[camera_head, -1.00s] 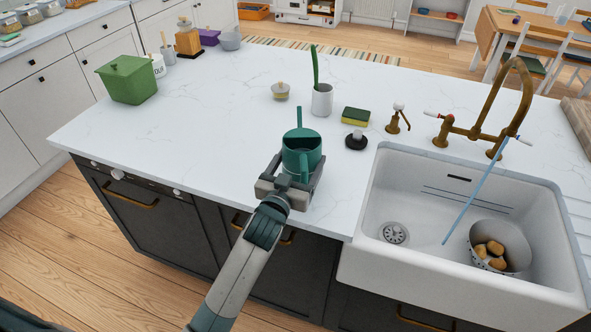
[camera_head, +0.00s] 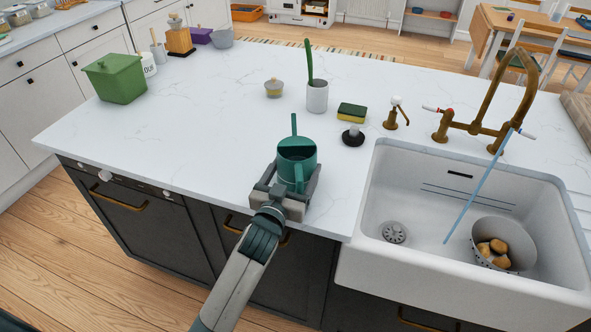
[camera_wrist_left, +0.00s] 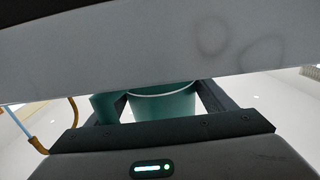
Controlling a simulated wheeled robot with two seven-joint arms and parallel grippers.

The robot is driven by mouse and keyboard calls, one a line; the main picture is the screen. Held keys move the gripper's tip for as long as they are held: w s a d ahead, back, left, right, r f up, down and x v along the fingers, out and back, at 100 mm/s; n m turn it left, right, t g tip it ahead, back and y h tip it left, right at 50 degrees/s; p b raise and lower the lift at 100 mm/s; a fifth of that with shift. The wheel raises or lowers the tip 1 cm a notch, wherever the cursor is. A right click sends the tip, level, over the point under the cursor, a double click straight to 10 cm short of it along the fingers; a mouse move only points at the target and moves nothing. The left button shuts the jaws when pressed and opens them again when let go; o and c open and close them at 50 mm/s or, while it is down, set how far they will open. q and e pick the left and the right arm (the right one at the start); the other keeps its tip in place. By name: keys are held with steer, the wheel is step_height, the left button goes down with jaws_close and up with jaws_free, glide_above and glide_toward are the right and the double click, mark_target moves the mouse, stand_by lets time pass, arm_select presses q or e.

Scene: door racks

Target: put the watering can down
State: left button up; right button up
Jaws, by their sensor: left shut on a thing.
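The green watering can (camera_head: 296,160) is upright near the front edge of the white island counter, left of the sink, its spout pointing to the far side. My left gripper (camera_head: 288,188) is shut on it from the front, with a finger at either side. In the left wrist view, the can's green body (camera_wrist_left: 162,104) shows between the dark fingers (camera_wrist_left: 165,108). Part of that view is covered by a pale surface. I cannot tell whether the can's base touches the counter. My right gripper is not in view.
The white sink (camera_head: 455,235) with a colander (camera_head: 503,250) is to the right. Behind the can stand a white pot with a green stem (camera_head: 317,96), a sponge (camera_head: 352,111) and a small lidded jar (camera_head: 274,88). The counter (camera_head: 190,130) left of the can is clear.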

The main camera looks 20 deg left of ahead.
arm_select(q)
steer(key=shift+d+r, duration=0.1)
steer(key=o, duration=1.1)
steer(key=shift+f, duration=0.2)
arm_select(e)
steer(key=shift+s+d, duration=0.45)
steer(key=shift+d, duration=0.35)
arm_select(q)
steer(key=shift+r, duration=0.1)
